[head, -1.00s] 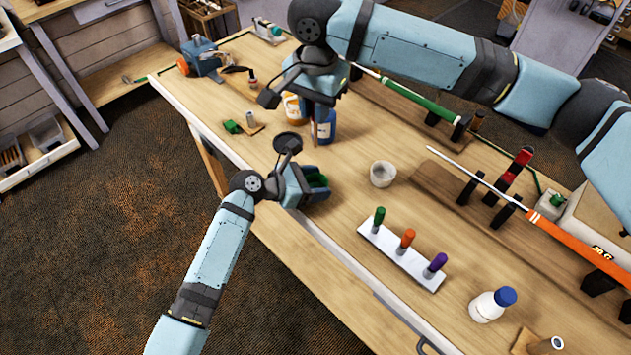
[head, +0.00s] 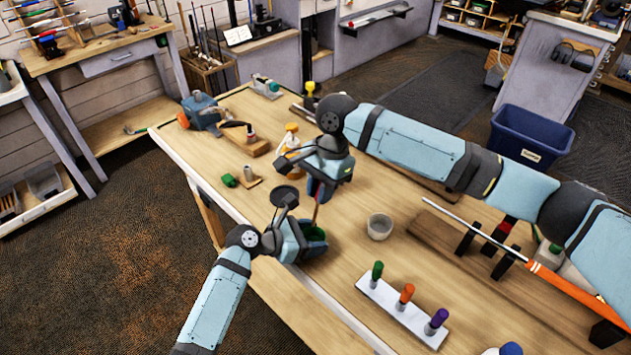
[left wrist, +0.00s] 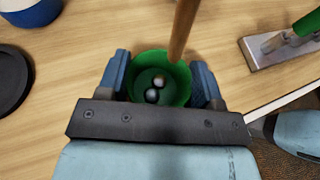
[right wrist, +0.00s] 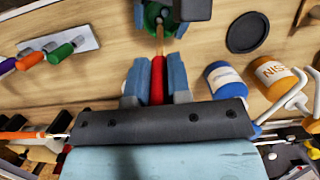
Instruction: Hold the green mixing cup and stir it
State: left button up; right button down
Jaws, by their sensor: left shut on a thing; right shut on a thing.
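The green mixing cup (left wrist: 146,62) stands between the fingers of my left gripper (head: 308,243), which is shut on it. The cup also shows at the top of the right wrist view (right wrist: 152,14). Two small round shapes show inside it; I cannot tell what they are. My right gripper (head: 324,192) is above the cup and shut on the red part of a stir stick (right wrist: 158,82). The stick (left wrist: 183,30) points down to the cup, its wooden end at or inside the cup opening. I cannot tell whether it touches the bottom.
A white rack (head: 390,306) with green, orange and purple-handled items lies in front. A blue-labelled container (right wrist: 225,80) and an orange one (right wrist: 272,75) stand near my right gripper.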

notch_tip(320, 180, down, 7)
jog(key=shift+r, duration=0.2)
dwell(0.6)
